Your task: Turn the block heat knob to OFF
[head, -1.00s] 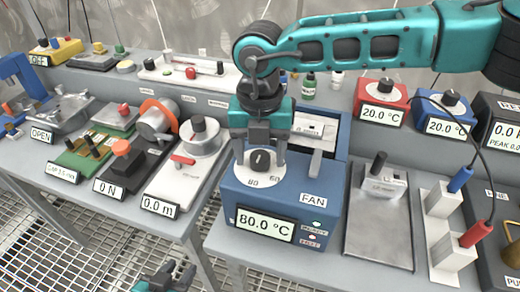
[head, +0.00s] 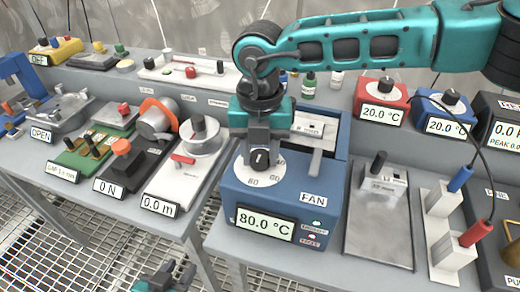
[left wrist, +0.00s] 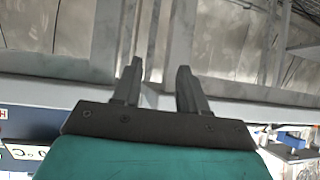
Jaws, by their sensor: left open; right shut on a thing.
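The block heat knob (head: 260,159) is black with a white mark and sits on a white dial marked with numbers such as 60 and 80. The dial is on the blue heater block (head: 278,193), whose display (head: 265,224) reads 80.0 °C. My right gripper (head: 261,153) points down from above and is shut on the knob, with a finger on each side. My left gripper (head: 178,270) is open and empty, low at the bottom edge, away from the heater. It also shows open in the left wrist view (left wrist: 160,68).
A lever labelled FAN (head: 315,163) stands just right of the dial. A white dial stand with a red lever (head: 190,160) is to the left. A grey plate device (head: 380,230) is to the right. Red (head: 382,100) and blue units stand behind.

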